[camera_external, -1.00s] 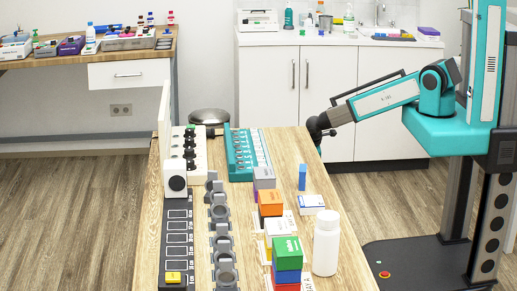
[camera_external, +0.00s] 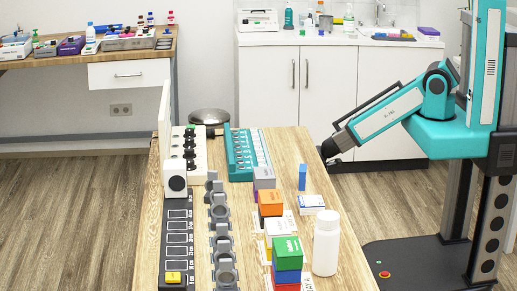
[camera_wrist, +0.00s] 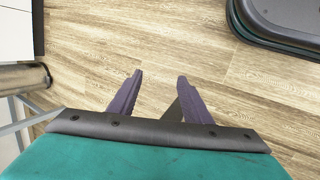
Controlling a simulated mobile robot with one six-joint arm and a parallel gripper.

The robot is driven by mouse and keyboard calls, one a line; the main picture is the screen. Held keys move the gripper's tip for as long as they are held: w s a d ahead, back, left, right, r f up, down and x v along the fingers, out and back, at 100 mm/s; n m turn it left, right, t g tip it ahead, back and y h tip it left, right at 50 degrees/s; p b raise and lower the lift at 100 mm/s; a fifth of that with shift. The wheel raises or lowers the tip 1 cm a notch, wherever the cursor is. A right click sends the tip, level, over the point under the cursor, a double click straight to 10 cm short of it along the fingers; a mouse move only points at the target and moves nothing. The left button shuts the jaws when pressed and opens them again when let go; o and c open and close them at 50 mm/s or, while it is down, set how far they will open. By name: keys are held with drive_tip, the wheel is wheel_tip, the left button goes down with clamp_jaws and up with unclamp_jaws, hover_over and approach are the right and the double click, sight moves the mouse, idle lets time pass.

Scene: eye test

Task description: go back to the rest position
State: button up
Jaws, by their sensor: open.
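My gripper (camera_external: 328,150) is at the end of my teal and white arm, by the right edge of the wooden table (camera_external: 285,145), near its far end. It points down and to the left. In the wrist view my gripper (camera_wrist: 157,82) shows two dark purple fingers standing apart with nothing between them, above the wood floor (camera_wrist: 120,35). In the outside view the fingers are too small to make out.
The table holds a white bottle (camera_external: 326,243), stacked coloured boxes (camera_external: 287,253), a blue block (camera_external: 302,177), a teal rack (camera_external: 240,160) and grey ring holders (camera_external: 222,240). White cabinets (camera_external: 290,90) stand behind. Floor beneath my gripper is clear.

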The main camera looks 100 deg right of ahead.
drive_tip(key=s+a+f+g+y, duration=0.1)
drive_tip(key=s+a, duration=0.3)
drive_tip(key=a, duration=0.5)
drive_tip(key=s+a+f+g+y+b, duration=0.1)
drive_tip(key=s+a, duration=0.3)
drive_tip(key=a, duration=0.6)
drive_tip(key=s+a+f+g+y, duration=0.1)
drive_tip(key=s+a+g+y, duration=0.1)
drive_tip(key=a, duration=0.8)
drive_tip(key=shift+s+a+m+y+b, duration=0.2)
drive_tip(key=shift+s+m+y+b, duration=0.1)
drive_tip(key=shift+s, duration=0.6)
